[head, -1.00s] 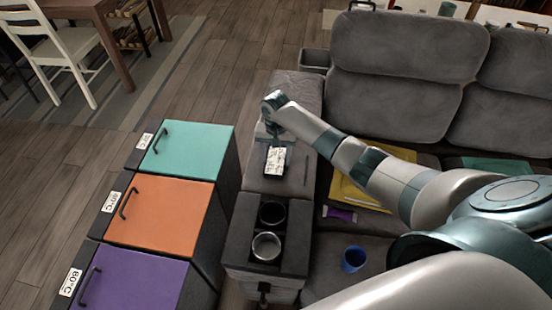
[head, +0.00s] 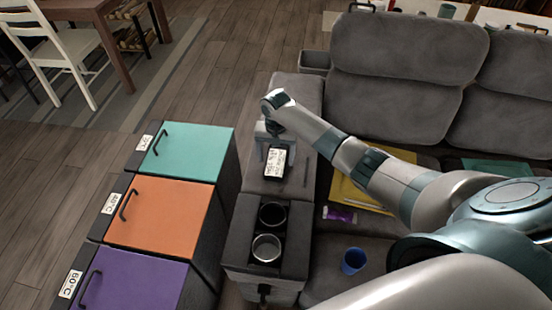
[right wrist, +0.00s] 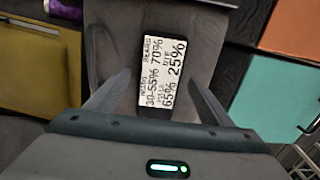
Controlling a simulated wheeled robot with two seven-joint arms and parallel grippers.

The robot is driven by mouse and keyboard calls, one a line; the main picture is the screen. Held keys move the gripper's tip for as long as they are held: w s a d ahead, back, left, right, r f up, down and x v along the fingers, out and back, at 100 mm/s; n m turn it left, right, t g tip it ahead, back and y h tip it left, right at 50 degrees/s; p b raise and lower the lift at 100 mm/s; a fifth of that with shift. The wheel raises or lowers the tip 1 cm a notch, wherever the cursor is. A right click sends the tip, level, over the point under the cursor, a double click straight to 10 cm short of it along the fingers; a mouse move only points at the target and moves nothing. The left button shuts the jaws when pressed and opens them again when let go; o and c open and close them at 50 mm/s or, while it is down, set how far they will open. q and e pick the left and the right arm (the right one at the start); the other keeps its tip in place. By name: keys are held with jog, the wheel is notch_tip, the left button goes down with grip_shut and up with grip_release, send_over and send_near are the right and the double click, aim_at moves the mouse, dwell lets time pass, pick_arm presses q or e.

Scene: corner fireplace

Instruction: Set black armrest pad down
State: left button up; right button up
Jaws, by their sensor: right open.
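The black armrest pad (head: 275,164), a small dark slab with a white printed label, lies on the grey sofa armrest beyond the cup holders. It also shows in the right wrist view (right wrist: 163,72), label facing the camera. My right gripper (head: 277,154) is over it, pointing down. In the right wrist view the two fingers of the gripper (right wrist: 160,78) are spread, one on each side of the pad, with gaps between them and its edges. My left gripper is not in view.
Two cup holders (head: 268,247) sit in the armrest's near part. Teal (head: 190,152), orange (head: 160,217) and purple (head: 133,280) lidded bins stand to the left. A blue cup (head: 353,261), a purple packet (head: 340,215) and a yellow item (head: 352,190) lie on the sofa seat.

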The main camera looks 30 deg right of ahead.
aim_at(276, 162)
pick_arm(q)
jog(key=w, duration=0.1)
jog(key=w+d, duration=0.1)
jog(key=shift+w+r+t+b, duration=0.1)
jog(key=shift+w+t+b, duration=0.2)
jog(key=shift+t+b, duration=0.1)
pick_arm(e)
notch_tip(276, 162, up, 11)
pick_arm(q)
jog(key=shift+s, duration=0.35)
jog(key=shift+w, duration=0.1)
